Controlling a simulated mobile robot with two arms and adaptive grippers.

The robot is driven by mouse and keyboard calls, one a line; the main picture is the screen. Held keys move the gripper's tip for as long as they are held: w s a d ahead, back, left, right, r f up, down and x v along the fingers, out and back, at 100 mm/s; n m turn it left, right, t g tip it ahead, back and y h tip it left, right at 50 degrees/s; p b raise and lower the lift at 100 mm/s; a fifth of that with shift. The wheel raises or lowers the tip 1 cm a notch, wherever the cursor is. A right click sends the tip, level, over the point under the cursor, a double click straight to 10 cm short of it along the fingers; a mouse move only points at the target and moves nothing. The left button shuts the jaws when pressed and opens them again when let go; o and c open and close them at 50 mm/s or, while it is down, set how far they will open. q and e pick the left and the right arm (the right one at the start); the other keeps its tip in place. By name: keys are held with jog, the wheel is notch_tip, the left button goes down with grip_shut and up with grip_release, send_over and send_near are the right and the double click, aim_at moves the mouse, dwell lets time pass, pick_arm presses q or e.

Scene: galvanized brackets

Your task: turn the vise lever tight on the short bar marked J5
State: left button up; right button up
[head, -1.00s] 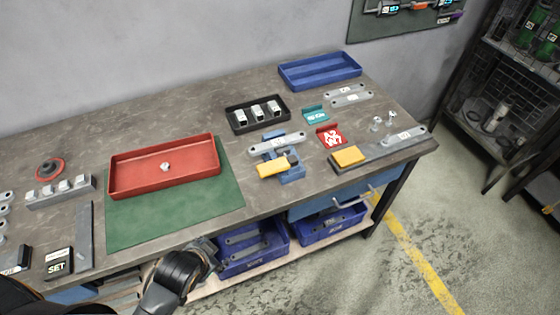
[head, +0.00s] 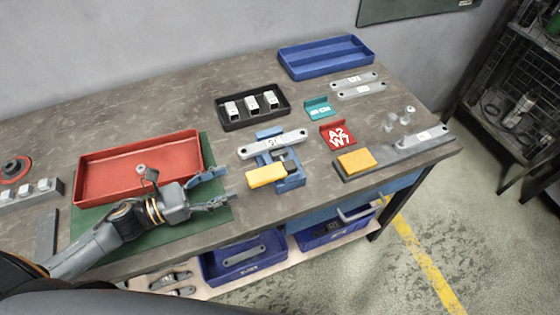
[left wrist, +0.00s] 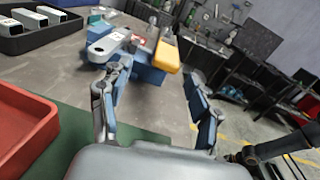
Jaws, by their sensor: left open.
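A blue vise (head: 292,183) stands on the bench near its front edge. A short grey bar (head: 262,147) with a white label lies across the vise; the mark is small, seemingly J5. The yellow lever (head: 266,176) points left and toward the front edge. My left gripper (head: 224,187) is open and empty over the green mat, left of the lever and apart from it. In the left wrist view the bar (left wrist: 108,43), the yellow lever (left wrist: 167,56) and the blue vise (left wrist: 148,73) show ahead, between and beyond the spread fingers. My right gripper is not seen.
A red tray (head: 84,184) lies behind my left forearm on the green mat (head: 216,211). A black tray (head: 237,123) with several metal blocks stands behind the vise. A red A2 W7 sign (head: 338,135) and a yellow-ended fixture (head: 356,161) stand to the right.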

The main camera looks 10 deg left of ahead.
aim_at(273, 170)
pick_arm(q)
jog(key=shift+s+f+m+g+h, duration=0.15)
jog(key=shift+s+m+g+h, duration=0.15)
jog(key=shift+m, duration=0.4)
jog(key=shift+d, duration=0.15)
jog(key=shift+w+d+r, duration=0.2)
jog(key=shift+d+r, duration=0.05)
jog(key=shift+d, duration=0.05)
jog(key=p+x, duration=0.4)
jog(key=x, duration=0.7)
jog(key=shift+w+d, duration=0.15)
jog(key=shift+d, duration=0.25)
jog(key=shift+w+d+f, duration=0.15)
jog(key=shift+w+d, duration=0.1)
jog(key=shift+d, duration=0.2)
grip_shut()
